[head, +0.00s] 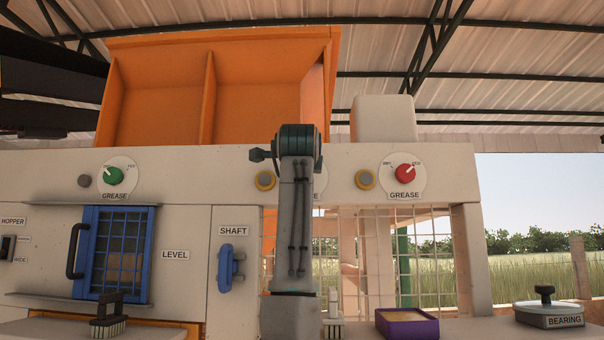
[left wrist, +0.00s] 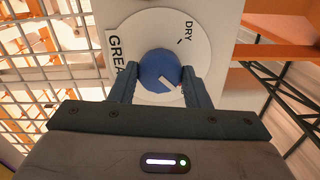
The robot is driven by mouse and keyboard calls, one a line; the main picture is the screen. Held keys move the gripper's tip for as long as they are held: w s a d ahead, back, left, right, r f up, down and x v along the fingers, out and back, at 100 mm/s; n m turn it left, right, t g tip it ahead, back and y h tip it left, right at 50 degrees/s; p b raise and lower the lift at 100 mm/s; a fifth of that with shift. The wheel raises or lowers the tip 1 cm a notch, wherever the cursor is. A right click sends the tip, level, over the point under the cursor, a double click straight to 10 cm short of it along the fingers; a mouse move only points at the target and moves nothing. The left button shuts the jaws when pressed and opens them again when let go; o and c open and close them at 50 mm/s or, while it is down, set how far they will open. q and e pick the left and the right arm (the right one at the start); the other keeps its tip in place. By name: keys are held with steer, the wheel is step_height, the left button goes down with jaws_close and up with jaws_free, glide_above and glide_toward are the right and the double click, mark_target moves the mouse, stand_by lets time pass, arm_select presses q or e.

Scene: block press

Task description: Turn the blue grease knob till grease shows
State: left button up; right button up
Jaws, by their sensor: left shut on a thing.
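The blue knob (left wrist: 160,69) shows in the left wrist view on a round white dial (left wrist: 137,31) with the words DRY and part of GREASE. Its white pointer mark points to the lower right there, away from DRY. My left gripper (left wrist: 158,78) is shut on the knob, one finger on each side. In the head view my left arm hides the knob and most of its dial. A round window with a yellow rim (head: 265,180) shows just left of the arm. My right gripper is not in view.
A green knob (head: 113,175) with a grey round window (head: 84,181) is at left. A red knob (head: 404,173) with a yellow-rimmed window (head: 365,179) is at right. Below are a blue shaft handle (head: 230,268), a purple tray (head: 380,321) and a bearing lid (head: 549,314).

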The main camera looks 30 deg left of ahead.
arm_select(q)
steer(key=o, duration=1)
steer(key=shift+d+f, duration=0.1)
steer(key=b+v, duration=0.6)
steer(key=v, duration=0.4)
steer(key=shift+s+d, duration=0.3)
